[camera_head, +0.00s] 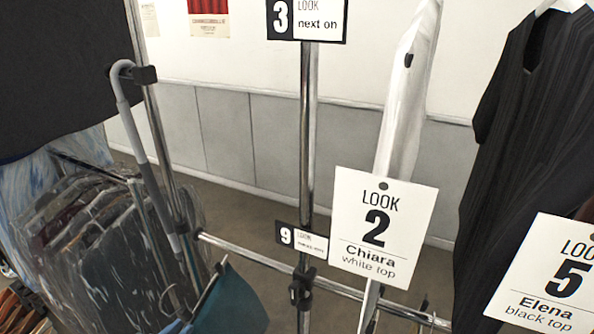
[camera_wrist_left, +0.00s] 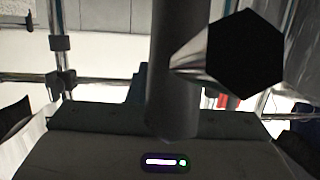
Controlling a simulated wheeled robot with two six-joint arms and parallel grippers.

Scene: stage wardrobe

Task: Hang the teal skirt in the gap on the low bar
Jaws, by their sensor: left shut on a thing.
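The teal skirt (camera_head: 228,303) shows only in part at the bottom of the head view, left of the middle post. It is in front of and below the low bar (camera_head: 247,252). A bare stretch of this bar runs between the left post and the middle post. My left gripper (camera_wrist_left: 172,125) shows as a grey body with a light at the bottom of the wrist view. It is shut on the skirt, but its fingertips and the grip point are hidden. In the wrist view, a black hexagonal tube end (camera_wrist_left: 245,55) is close by. My right gripper is not in view.
A middle post (camera_head: 308,130) carries a clamp and a card marked 9. White and black tops hang at right behind cards for looks 2 (camera_head: 382,228) and 5 (camera_head: 548,280). A grey hooked stick (camera_head: 140,135) hangs at the left post. Bagged garments (camera_head: 105,245) crowd the lower left.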

